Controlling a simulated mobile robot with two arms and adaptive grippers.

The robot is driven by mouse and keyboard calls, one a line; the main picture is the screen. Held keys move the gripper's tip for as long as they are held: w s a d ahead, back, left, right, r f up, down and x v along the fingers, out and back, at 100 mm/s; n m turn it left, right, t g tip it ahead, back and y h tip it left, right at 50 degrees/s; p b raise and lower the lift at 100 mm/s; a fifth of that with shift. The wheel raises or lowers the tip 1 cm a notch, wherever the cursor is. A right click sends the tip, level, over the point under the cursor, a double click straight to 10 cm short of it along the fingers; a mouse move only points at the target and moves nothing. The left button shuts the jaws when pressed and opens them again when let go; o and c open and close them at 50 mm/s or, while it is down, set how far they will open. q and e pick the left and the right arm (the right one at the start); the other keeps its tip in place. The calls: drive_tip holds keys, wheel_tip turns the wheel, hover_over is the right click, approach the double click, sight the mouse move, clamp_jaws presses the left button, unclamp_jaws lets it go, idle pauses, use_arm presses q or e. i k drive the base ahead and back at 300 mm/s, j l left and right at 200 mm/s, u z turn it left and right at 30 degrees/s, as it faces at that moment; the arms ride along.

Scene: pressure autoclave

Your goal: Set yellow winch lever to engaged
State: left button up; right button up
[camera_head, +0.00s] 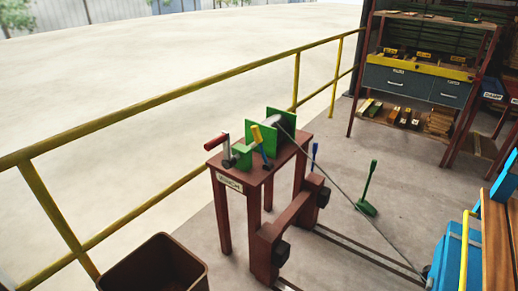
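A green winch (285,125) sits on a small brown table (268,176) near the middle of the view. A short yellow lever (256,134) stands up at the front of the winch, leaning slightly left. A blue piece (266,156) lies just below and right of it; I cannot tell whether they are joined. A crank with a red handle (216,141) sticks out at the winch's left. The lever's setting cannot be read from here. Neither of my grippers is in view, and nothing touches the lever.
A yellow railing (180,92) runs behind the table. A cable (345,198) runs from the winch down to a blue object (455,252) at right. A brown bin (155,268), a brown post frame (290,215) and a green-handled tool (369,190) stand nearby. Shelving (425,65) stands at the back right.

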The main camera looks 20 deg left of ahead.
sight(269, 166)
drive_tip(key=u, duration=0.5)
drive_tip(key=l+u, duration=0.15)
drive_tip(key=u, duration=0.8)
drive_tip(key=l+u, duration=0.15)
drive_tip(key=u, duration=0.35)
drive_tip(key=l+u, duration=0.1)
drive_tip(key=u, duration=0.85)
drive_tip(key=l+u, duration=0.1)
drive_tip(key=u, duration=0.35)
drive_tip(key=k+l+u, duration=0.15)
drive_tip(key=u, duration=0.35)
drive_tip(key=k+l+u, duration=0.15)
drive_tip(key=u, duration=0.35)
drive_tip(key=k+u, duration=0.15)
drive_tip(key=u, duration=0.3)
drive_tip(key=k+u, duration=0.2)
drive_tip(key=u, duration=0.3)
drive_tip(key=k+l+u, duration=0.25)
drive_tip(key=k, duration=0.4)
drive_tip(key=z, duration=0.65)
drive_tip(key=k+l+z, duration=0.1)
drive_tip(key=z, duration=1.25)
drive_tip(key=l+z, duration=0.15)
drive_tip(key=z, duration=0.5)
drive_tip(key=l+z, duration=0.1)
drive_tip(key=z, duration=1.25)
drive_tip(key=l+z, duration=0.15)
drive_tip(key=z, duration=0.5)
drive_tip(key=i+z, duration=0.1)
drive_tip(key=z, duration=0.55)
